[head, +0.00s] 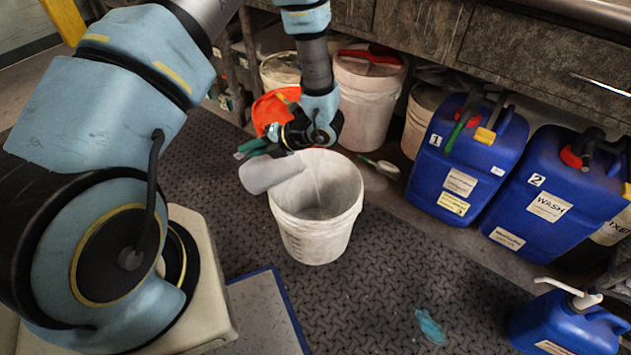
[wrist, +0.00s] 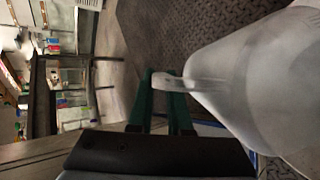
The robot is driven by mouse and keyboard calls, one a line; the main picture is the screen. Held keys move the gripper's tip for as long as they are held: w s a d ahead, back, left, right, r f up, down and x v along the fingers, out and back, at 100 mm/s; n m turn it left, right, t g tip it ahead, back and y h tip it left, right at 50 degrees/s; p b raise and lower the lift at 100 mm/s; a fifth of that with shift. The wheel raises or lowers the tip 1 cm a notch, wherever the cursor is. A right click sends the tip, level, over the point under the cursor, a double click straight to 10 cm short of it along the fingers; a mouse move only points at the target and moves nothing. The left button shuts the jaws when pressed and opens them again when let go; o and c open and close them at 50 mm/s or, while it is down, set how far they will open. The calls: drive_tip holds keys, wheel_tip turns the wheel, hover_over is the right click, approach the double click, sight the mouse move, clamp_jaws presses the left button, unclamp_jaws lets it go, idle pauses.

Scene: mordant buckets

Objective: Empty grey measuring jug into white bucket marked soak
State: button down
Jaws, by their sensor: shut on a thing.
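The grey measuring jug (head: 272,173) is tipped well over on its side, its open end at the left rim of a white bucket (head: 312,238). A faint pale streak runs from the jug's mouth down into the bucket, probably liquid. The bucket stands upright on the floor; I see no soak marking on its visible side. My gripper (head: 252,148) has green fingers and is shut on the jug's handle. In the wrist view, the fingers (wrist: 160,95) hold the handle of the pale jug (wrist: 245,85), which fills the right side.
Behind stand a white bucket with a red item on its lid (head: 365,105) and an orange object (head: 268,108). Blue canisters (head: 465,160) line the right under the bench. The floor between is open.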

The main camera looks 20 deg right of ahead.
drive_tip(key=shift+s+d+f+y+b, duration=0.1)
drive_tip(key=shift+d+f+y+b, duration=0.1)
drive_tip(key=shift+d+y+b, duration=0.35)
idle(1.4)
drive_tip(key=shift+s+d+r+m+t+y+b, duration=0.1)
drive_tip(key=shift+d+m+t+y+b, duration=0.1)
drive_tip(key=shift+d+t+y, duration=0.15)
drive_tip(key=shift+s+d+r+m+t+y+b, duration=0.1)
drive_tip(key=shift+d+m+t+y, duration=0.1)
drive_tip(key=shift+d, duration=0.25)
idle(2.8)
